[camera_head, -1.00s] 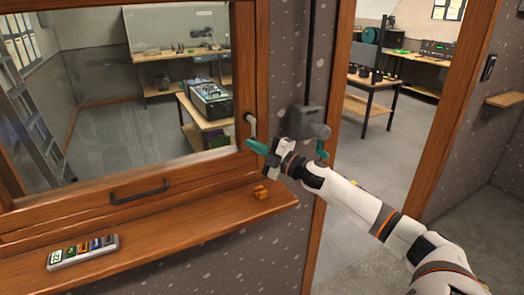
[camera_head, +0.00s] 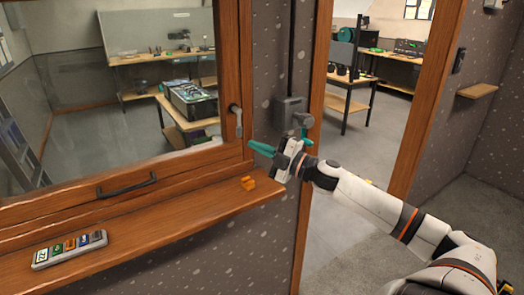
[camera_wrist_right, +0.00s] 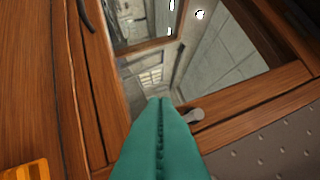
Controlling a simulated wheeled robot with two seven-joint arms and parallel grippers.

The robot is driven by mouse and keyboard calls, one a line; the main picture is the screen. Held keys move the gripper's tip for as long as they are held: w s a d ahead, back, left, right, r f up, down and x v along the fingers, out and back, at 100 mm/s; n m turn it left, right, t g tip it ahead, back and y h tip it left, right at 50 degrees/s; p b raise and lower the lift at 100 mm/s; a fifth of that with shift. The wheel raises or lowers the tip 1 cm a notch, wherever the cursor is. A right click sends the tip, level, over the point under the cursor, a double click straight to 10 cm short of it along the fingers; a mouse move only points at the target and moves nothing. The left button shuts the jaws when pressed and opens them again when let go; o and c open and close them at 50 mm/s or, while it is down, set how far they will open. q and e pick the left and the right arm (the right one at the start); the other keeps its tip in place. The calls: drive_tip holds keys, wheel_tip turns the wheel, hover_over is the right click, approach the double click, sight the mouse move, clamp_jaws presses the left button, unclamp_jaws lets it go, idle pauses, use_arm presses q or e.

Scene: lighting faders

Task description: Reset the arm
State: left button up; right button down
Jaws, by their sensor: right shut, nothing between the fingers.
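My right gripper (camera_head: 260,148) has teal fingers, shut and empty. It is in front of the wall, near the right edge of the window's wooden frame, pointing left in the head view. In the right wrist view the two fingers (camera_wrist_right: 160,135) lie pressed together. My right arm reaches in from the lower right. My left gripper is out of view. A grey wall box with a lever (camera_head: 290,113) is just above and behind the right gripper, with a teal part beside it that the gripper partly hides.
The window handle (camera_head: 236,118) is close to the fingertips; it also shows in the right wrist view (camera_wrist_right: 194,115). A doorway opens at the right.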

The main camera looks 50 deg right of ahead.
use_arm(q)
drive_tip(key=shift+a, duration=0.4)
use_arm(e)
drive_tip(key=shift+s+d+f, duration=0.1)
drive_tip(key=shift+s+d, duration=0.3)
drive_tip(key=shift+a, duration=0.1)
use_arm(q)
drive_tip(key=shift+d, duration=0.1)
